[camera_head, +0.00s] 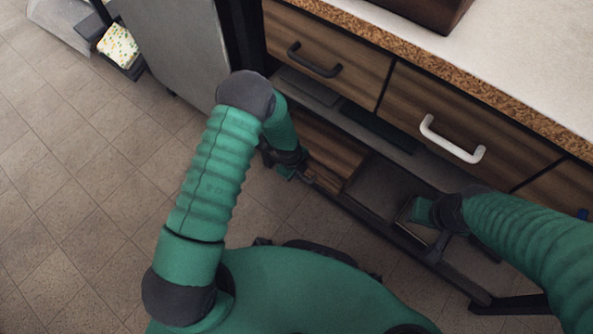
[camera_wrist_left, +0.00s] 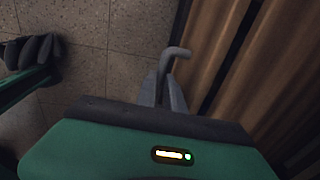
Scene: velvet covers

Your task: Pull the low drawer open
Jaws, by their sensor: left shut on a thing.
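The low drawer (camera_head: 330,152) has a wood-grain front and sits beneath the shelf of the cabinet in the head view. Its wooden front (camera_wrist_left: 235,50) fills the right of the left wrist view. My left gripper (camera_head: 308,178) is at the drawer's front, low down. In the left wrist view its fingers (camera_wrist_left: 165,90) are shut on a grey bent handle (camera_wrist_left: 175,55). Much of the handle is hidden by the fingers. My right gripper (camera_head: 436,245) is by the lower shelf at the right; its fingers are too dark and small to read.
Above are two wooden drawers, one with a dark handle (camera_head: 314,61) and one with a white handle (camera_head: 450,142). A pale countertop (camera_head: 500,50) with a speckled edge tops the cabinet. A grey panel (camera_head: 175,45) stands at its left. Tiled floor (camera_head: 80,190) is clear at left.

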